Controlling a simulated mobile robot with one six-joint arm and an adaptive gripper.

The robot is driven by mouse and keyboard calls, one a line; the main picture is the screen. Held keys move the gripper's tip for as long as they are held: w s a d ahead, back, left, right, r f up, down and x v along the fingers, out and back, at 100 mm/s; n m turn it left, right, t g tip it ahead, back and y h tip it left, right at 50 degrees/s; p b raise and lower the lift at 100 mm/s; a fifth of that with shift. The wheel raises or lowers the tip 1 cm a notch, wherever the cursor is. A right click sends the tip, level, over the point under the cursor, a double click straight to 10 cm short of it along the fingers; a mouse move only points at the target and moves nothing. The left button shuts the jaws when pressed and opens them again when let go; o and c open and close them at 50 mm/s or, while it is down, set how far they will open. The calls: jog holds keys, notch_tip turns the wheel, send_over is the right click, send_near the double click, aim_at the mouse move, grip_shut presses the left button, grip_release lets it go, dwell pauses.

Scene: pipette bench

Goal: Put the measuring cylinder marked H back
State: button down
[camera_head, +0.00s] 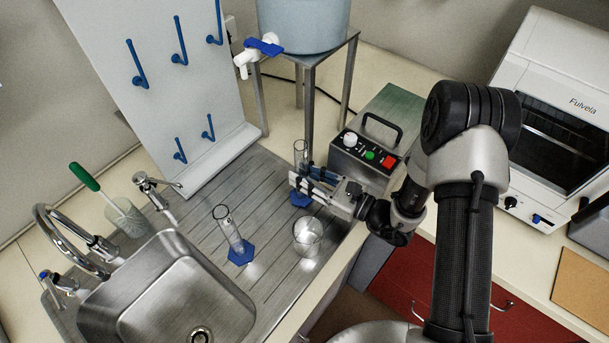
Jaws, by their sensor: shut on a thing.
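My gripper (306,180) reaches in from the right and is shut on a clear measuring cylinder (301,153) with a blue foot (300,200). The cylinder is upright over the right part of the ribbed steel drainboard (265,195). I cannot tell whether its foot touches the board. A second clear measuring cylinder (230,228) with a blue foot stands on the drainboard to the lower left. No letter is readable on either cylinder. The pale pegboard (160,100) with several blue pegs stands behind the drainboard, and its visible pegs are empty.
A clear beaker (308,238) stands just below my gripper. A grey control box (365,150) is close behind it. A stand (308,58) carries a blue tank (305,22) with a tap. The sink (170,290) and a glass with a green-handled brush (85,177) are left.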

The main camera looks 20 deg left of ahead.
jog(key=shift+f, duration=0.25)
jog(key=c, duration=1.3)
grip_release()
jog(key=shift+r, duration=0.2)
jog(key=shift+d+r, duration=0.1)
jog(key=shift+d, duration=0.05)
jog(key=p+v, duration=0.1)
jog(key=v, duration=1)
jog(key=shift+s+d, duration=0.1)
jog(key=shift+d, duration=0.25)
